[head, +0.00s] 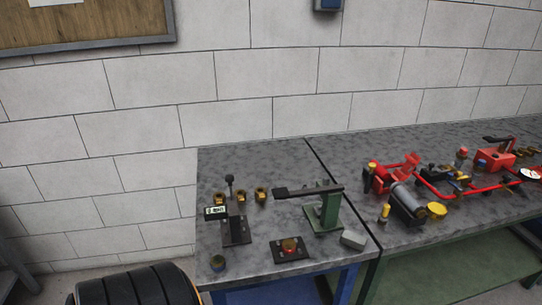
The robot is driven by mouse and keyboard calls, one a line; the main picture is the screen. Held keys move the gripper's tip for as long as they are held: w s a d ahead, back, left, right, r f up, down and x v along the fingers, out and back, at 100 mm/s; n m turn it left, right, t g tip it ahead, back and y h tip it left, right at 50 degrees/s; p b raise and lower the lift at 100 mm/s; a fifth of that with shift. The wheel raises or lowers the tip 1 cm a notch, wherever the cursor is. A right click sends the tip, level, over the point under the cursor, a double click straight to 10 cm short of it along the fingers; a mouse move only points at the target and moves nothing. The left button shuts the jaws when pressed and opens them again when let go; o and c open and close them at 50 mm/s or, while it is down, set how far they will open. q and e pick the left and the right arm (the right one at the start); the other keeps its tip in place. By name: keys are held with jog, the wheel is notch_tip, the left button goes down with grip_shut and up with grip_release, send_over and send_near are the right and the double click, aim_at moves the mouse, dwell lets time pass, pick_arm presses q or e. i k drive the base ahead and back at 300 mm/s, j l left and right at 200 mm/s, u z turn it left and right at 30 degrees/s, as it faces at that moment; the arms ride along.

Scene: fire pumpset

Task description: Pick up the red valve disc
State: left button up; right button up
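A small red and brass-coloured round piece (289,245) sits on a flat black plate (291,257) near the front of the left grey-topped table. It is the likeliest red valve disc, but it is too small to be sure. Neither my left nor my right gripper shows in the head view.
The left table (262,160) also carries a green press (324,214) with a black lever, a black stand with a display (215,211), several brass fittings (240,196), a small dark cup (218,263) and a grey block (353,239). A red pump assembly (450,191) covers the right table.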

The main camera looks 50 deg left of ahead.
aim_at(289, 246)
jog(key=u, duration=1.5)
jog(key=i+l+u, duration=0.15)
jog(key=l, duration=0.25)
jog(key=i+l+u, duration=0.1)
jog(key=l, duration=0.3)
